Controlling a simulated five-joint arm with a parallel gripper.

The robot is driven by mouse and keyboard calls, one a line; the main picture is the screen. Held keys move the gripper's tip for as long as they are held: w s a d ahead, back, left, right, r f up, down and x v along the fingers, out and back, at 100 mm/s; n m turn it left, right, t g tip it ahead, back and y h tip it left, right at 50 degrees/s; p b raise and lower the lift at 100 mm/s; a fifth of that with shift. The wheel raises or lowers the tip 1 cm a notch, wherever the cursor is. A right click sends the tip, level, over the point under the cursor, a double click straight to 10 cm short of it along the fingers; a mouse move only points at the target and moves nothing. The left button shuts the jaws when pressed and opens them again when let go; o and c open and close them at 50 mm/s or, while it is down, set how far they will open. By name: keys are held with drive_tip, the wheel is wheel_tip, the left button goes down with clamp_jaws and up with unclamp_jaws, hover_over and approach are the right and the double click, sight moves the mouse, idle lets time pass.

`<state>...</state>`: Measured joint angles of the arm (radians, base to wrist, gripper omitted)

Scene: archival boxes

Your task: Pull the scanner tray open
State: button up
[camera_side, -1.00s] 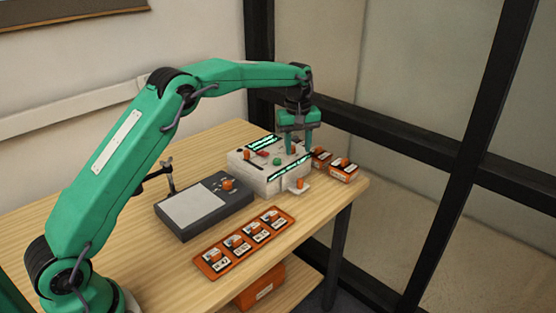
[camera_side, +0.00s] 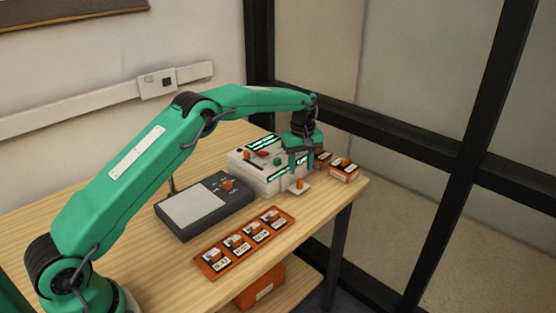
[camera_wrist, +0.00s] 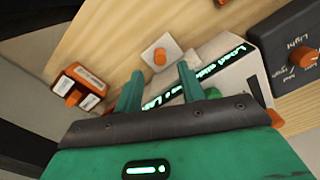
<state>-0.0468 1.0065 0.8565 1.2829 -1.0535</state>
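The scanner is a white box (camera_side: 241,164) with glowing green label strips, a green knob and other small controls on top. Its tray (camera_side: 304,187) shows as a small pale plate at the front lower edge, with an upright orange knob (camera_side: 300,182) on it. The wrist view also shows the tray plate (camera_wrist: 150,54) and the orange knob (camera_wrist: 160,57). My gripper (camera_side: 301,169) hangs just above the knob. In the wrist view my gripper (camera_wrist: 160,72) has its two green fingers apart, with nothing between them; the knob lies beyond the fingertips.
A dark light panel (camera_side: 195,208) with an orange knob lies left of the scanner. An orange rack (camera_side: 236,257) with several labelled cartridges sits in front. Small orange boxes (camera_side: 344,172) stand right of the scanner, close to my gripper. Bare wood lies around the tray.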

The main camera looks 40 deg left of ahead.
drive_tip(key=shift+f, duration=2.6)
drive_tip(key=shift+c, duration=0.4)
clamp_jaws()
